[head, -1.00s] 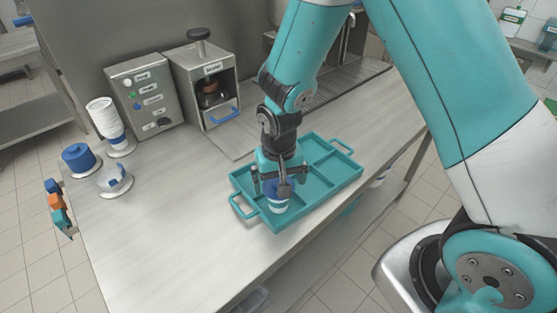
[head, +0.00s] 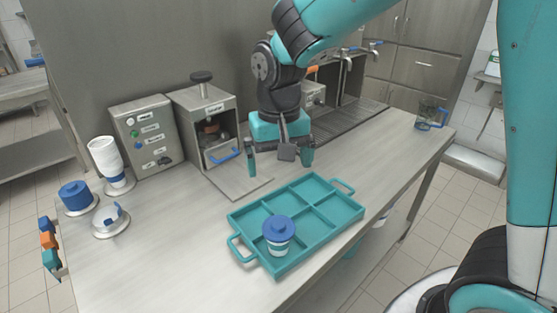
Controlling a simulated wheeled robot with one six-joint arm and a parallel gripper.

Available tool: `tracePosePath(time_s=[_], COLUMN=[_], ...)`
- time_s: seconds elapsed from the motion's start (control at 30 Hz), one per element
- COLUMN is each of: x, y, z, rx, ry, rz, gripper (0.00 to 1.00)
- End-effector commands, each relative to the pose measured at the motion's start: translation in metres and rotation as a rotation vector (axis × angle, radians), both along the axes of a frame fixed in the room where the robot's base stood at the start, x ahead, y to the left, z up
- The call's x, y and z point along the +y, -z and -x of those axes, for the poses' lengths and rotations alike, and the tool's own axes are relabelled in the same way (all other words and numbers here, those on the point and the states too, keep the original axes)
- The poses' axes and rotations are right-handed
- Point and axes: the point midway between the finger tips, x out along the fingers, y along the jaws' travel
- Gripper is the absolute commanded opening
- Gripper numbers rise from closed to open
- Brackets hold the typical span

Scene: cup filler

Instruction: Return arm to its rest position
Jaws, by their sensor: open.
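My gripper (head: 280,160) is open and empty, fingers pointing down. It hangs above the counter beyond the tray, in front of the machines along the back. The teal tray (head: 337,223) lies on the counter with several compartments and a handle at each end. A white cup with a blue band and a blue lid (head: 278,231) stands upright in the tray's front-left compartment, apart from my gripper.
The dispenser machine (head: 207,125) and a button panel (head: 145,133) stand at the back left. A cup stack (head: 105,158), blue lids (head: 76,194) and a small stand (head: 110,219) are at left. A glass jug (head: 430,115) is at the far right. The front counter is clear.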

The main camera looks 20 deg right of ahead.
Motion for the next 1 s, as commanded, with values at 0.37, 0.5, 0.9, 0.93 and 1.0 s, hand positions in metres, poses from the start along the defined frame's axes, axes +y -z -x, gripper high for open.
tracePosePath(time_s=[0.37, 0.5, 0.9, 0.93, 1.0], x=[0.000, 0.004, 0.041, 0.041, 0.041], y=[0.000, -0.008, -0.052, -0.052, -0.052], z=[0.000, 0.014, 0.165, 0.165, 0.165], rx=[0.000, -0.009, -0.123, -0.123, -0.123], ry=[0.000, -0.063, -0.683, -0.683, -0.683], rz=[0.000, -0.031, -0.316, -0.316, -0.316], gripper=[1.00, 1.00, 1.00, 1.00, 1.00])
